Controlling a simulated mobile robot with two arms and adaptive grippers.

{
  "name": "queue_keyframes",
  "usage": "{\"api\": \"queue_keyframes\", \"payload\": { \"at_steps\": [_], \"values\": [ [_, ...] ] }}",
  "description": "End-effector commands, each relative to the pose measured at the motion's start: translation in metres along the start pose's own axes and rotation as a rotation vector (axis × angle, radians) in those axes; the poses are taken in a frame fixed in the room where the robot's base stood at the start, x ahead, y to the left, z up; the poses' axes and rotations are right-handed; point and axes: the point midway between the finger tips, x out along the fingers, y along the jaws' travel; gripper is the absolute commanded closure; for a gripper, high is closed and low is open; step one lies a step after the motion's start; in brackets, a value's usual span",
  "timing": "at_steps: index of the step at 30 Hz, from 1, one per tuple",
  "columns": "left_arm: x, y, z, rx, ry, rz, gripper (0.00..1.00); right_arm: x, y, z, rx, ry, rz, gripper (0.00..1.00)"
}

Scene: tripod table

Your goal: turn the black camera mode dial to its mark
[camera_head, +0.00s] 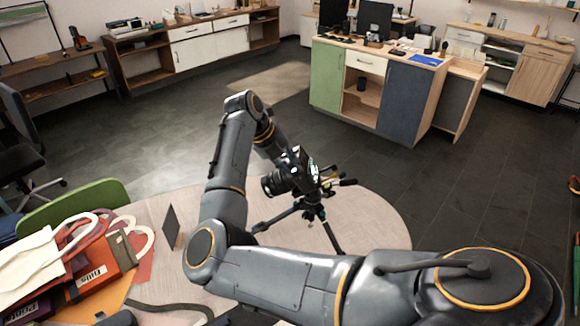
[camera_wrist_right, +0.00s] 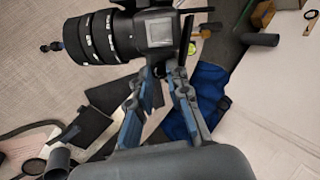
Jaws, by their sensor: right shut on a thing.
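The black camera (camera_head: 298,172) sits on a black tripod (camera_head: 312,212) on the round light table (camera_head: 375,205). In the right wrist view the camera body (camera_wrist_right: 157,33) is at the top, with its lens (camera_wrist_right: 92,38) to the left. My right gripper (camera_wrist_right: 164,72) reaches the body, its two fingers a little apart and shut on the mode dial. The dial is mostly hidden between the fingertips, and its mark cannot be made out. In the head view my right arm reaches the camera from behind left, and the fingers are hard to see. My left gripper is not in view.
Paper bags and a red box (camera_head: 95,260) crowd the table's left side. A dark upright card (camera_head: 171,227) stands left of my arm. A green chair back (camera_head: 75,203) is at the table's left edge. Tripod handles (camera_head: 342,182) stick out to the right of the camera.

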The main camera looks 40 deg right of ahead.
Motion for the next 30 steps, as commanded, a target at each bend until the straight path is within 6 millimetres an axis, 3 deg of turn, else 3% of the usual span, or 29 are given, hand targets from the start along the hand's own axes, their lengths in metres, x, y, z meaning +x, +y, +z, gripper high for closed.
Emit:
{"api": "queue_keyframes", "payload": {
  "at_steps": [10, 24, 25, 26, 30],
  "values": [
    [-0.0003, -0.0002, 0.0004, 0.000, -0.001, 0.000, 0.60, -0.0006, -0.0008, 0.0004, -0.123, -0.001, 0.024, 1.00],
    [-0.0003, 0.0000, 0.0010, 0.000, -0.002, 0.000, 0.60, -0.0006, -0.0010, 0.0006, -0.138, -0.002, 0.026, 1.00],
    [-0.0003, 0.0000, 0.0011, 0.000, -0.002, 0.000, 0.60, -0.0006, -0.0010, 0.0006, -0.138, -0.002, 0.026, 0.81],
    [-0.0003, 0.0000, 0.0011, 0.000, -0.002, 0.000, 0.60, -0.0006, -0.0010, 0.0006, -0.138, -0.002, 0.026, 0.75],
    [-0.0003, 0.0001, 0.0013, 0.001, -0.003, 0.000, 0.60, -0.0005, -0.0009, 0.0005, -0.138, -0.001, 0.026, 0.73]
  ]
}}
